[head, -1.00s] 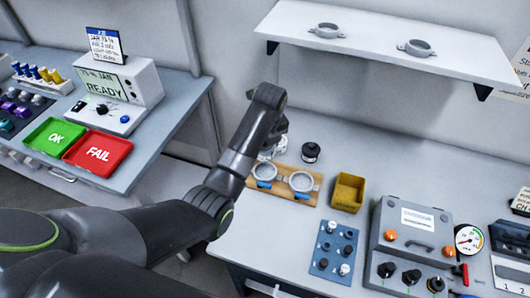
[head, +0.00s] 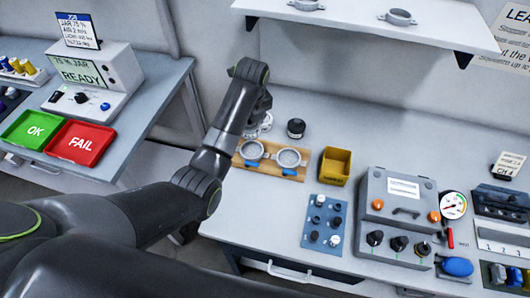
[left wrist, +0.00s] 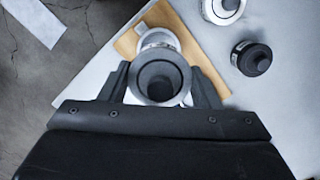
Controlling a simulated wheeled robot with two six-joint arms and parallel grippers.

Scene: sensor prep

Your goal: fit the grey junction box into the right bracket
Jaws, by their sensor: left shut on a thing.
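My left gripper (left wrist: 161,88) is shut on a round grey junction box (left wrist: 160,78) with a dark centre. In the head view my left gripper (head: 261,106) points down near the back left of a wooden board; I cannot make out the held box there. The board (head: 270,168) carries two grey ring brackets with blue parts: the left bracket (head: 252,149) and the right bracket (head: 289,157). In the left wrist view a silver ring (left wrist: 157,39) on the board shows beyond the box. What lies directly under the box is hidden. My right gripper is out of view.
A black round part (head: 296,128) stands behind the board, with a pale round part (left wrist: 223,8) beside it. A yellow bin (head: 335,166), a blue knob panel (head: 324,222) and a grey control box (head: 400,212) stand to the right. A shelf (head: 360,22) hangs above.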

